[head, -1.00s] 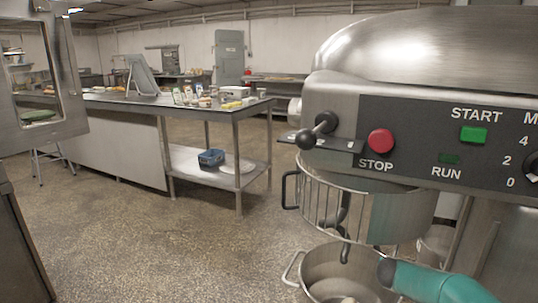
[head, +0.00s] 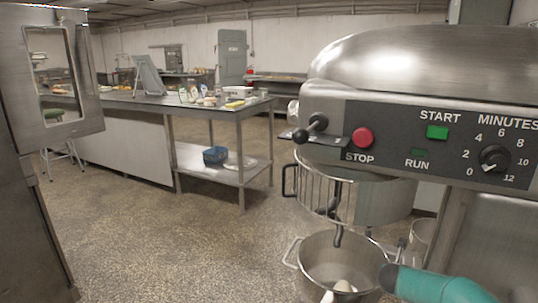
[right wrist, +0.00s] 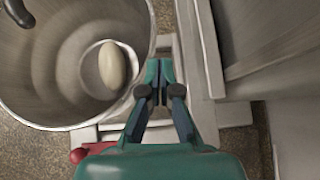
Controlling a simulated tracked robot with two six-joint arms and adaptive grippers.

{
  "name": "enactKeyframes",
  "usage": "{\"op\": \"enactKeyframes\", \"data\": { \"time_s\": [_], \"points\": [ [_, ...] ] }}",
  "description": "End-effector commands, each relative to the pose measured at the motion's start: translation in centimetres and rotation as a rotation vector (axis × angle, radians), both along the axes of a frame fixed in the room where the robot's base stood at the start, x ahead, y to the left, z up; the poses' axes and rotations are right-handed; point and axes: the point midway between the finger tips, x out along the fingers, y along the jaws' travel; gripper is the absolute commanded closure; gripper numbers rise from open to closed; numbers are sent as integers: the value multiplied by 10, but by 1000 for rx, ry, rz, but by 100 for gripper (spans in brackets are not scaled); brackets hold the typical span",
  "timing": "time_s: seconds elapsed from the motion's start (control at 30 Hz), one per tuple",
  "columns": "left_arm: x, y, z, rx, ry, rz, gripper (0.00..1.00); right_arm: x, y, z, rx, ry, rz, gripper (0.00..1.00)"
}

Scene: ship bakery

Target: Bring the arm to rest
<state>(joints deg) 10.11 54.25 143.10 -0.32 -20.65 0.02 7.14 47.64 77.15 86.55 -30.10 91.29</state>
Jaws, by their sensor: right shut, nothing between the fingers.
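My right arm, teal with a dark end (head: 440,287), comes in at the lower right of the head view, beside the mixer bowl. In the right wrist view my right gripper (right wrist: 160,68) is shut and empty. It is beside the outer right side of the bowl's rim, over pale metal parts of the mixer; whether it touches anything I cannot tell. My left gripper is not in view.
The steel mixer bowl (head: 312,257) holds an off-white, egg-shaped thing (right wrist: 113,65). The mixer head (head: 415,65) with its control panel (head: 400,150) and wire guard (head: 310,196) stands above it. A steel table (head: 225,113) is behind left; open floor lies between.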

Motion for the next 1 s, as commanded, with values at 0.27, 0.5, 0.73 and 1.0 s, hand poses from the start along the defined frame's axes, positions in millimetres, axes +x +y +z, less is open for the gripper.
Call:
{"op": "enactKeyframes", "data": {
  "time_s": [0.27, 0.5, 0.73, 1.0],
  "points": [
    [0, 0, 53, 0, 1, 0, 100, -45, 26, -24, -85, 190, 166, 100],
    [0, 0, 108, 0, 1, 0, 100, -146, 90, -71, -387, 527, 829, 100],
    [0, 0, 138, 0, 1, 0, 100, -297, 179, -99, -753, 629, 1885, 100],
    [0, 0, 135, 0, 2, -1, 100, -420, 241, -93, -1238, 148, 2831, 100]
  ]
}}
